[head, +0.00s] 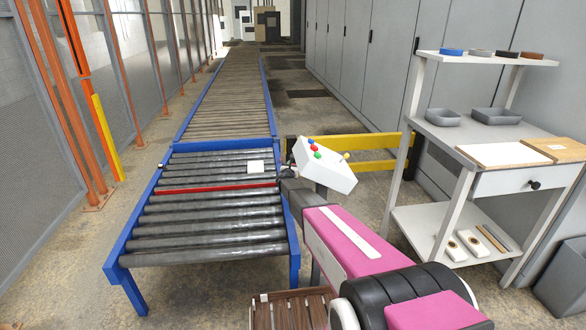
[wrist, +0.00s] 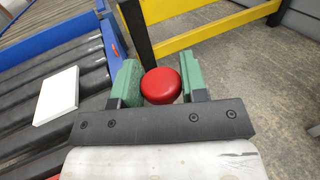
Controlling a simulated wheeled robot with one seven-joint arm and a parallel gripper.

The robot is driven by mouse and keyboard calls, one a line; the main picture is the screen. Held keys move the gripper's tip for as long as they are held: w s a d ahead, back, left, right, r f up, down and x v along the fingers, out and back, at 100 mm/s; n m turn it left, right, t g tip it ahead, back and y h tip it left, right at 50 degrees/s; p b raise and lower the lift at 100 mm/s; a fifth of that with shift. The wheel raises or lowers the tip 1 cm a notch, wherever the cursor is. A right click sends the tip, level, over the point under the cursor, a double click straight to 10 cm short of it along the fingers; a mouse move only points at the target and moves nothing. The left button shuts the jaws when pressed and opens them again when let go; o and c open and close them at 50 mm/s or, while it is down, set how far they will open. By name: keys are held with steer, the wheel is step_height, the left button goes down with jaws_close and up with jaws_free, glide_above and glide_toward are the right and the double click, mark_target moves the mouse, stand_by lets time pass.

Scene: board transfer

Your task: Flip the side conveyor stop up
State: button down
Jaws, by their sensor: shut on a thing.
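The side conveyor stop appears to be the red bar (head: 215,189) lying across the rollers of the near conveyor section. I cannot tell its exact height over the rollers. A round red knob (wrist: 161,85) sits between the green pads of my gripper (wrist: 156,84) in the wrist view, and my gripper is shut on it. In the head view my gripper (head: 284,174) is at the conveyor's right blue rail, near the bar's right end. The knob and its link to the bar are hidden there.
A white block (head: 255,167) lies on the rollers, left of my gripper. A white control box (head: 325,168) with coloured buttons stands close on the right, before a yellow barrier (head: 370,142). A shelved workbench (head: 455,135) stands further right. Open floor lies left of the conveyor.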

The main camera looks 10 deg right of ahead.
step_height(320, 180, up, 4)
steer(key=shift+r, duration=0.1)
steer(key=c, duration=0.8)
jaws_free()
steer(key=shift+r, duration=0.15)
steer(key=shift+o, duration=0.4)
steer(key=shift+s+a, duration=0.1)
steer(key=shift+s, duration=0.1)
steer(key=v, duration=1)
steer(key=shift+s, duration=0.15)
